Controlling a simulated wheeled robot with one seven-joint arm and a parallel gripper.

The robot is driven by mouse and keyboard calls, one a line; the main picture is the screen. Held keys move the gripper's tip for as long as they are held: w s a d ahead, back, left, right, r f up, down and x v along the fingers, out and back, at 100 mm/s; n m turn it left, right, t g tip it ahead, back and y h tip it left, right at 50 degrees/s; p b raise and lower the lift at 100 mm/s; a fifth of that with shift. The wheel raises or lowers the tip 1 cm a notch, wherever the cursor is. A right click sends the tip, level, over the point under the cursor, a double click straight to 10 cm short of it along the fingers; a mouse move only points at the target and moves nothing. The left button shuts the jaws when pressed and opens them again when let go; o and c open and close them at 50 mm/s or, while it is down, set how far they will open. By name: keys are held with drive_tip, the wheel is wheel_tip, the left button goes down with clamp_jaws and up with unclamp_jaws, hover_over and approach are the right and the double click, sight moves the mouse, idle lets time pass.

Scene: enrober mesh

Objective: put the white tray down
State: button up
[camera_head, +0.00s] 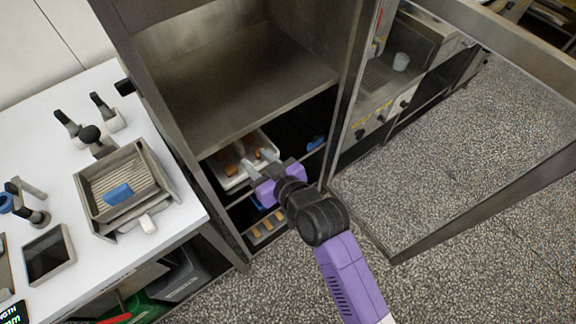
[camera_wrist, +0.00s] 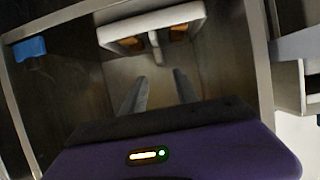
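The white tray (camera_head: 228,184) sits inside the open steel cabinet, on a level below the large upper shelf. Several brown pieces lie in it. In the wrist view, the tray's near wall (camera_wrist: 113,34) and a short white handle-like tab (camera_wrist: 154,40) show ahead of the fingers. My gripper (camera_head: 259,162) reaches into the cabinet at the tray's near right side. In the wrist view, my gripper (camera_wrist: 158,76) has its two fingers spread apart with nothing seen between them; the tab ends just beyond the tips. Part of the tray's right side is hidden behind my gripper.
A lower level holds another tray with brown pieces (camera_head: 265,228). A blue object (camera_head: 316,143) lies right of the white tray. The cabinet's upper shelf (camera_head: 235,90) is bare. The open glass door (camera_head: 470,130) stands to the right; a white counter (camera_head: 110,245) with equipment is left.

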drive_tip(key=s+d+f+m+t+h, duration=0.1)
drive_tip(key=s+d+m+h, duration=0.1)
drive_tip(key=s+d, duration=0.75)
drive_tip(key=s+d+f+m+t+h, duration=0.1)
drive_tip(key=s+d+f+m+h, duration=0.1)
drive_tip(key=s+d, duration=0.75)
drive_tip(key=s+d+r+m+h, duration=0.1)
drive_tip(key=s+d+r, duration=0.2)
drive_tip(key=s+r, duration=0.3)
drive_tip(key=s+d+r+m+t+h, duration=0.1)
drive_tip(key=s+d+r+h, duration=0.1)
drive_tip(key=s+r, duration=0.5)
drive_tip(key=s+d, duration=0.1)
drive_tip(key=s, duration=0.3)
drive_tip(key=shift+d+m+t+h, duration=0.15)
drive_tip(key=shift+m+t+h, duration=0.15)
drive_tip(key=shift+m, duration=0.1)
drive_tip(key=shift+d+r, duration=0.1)
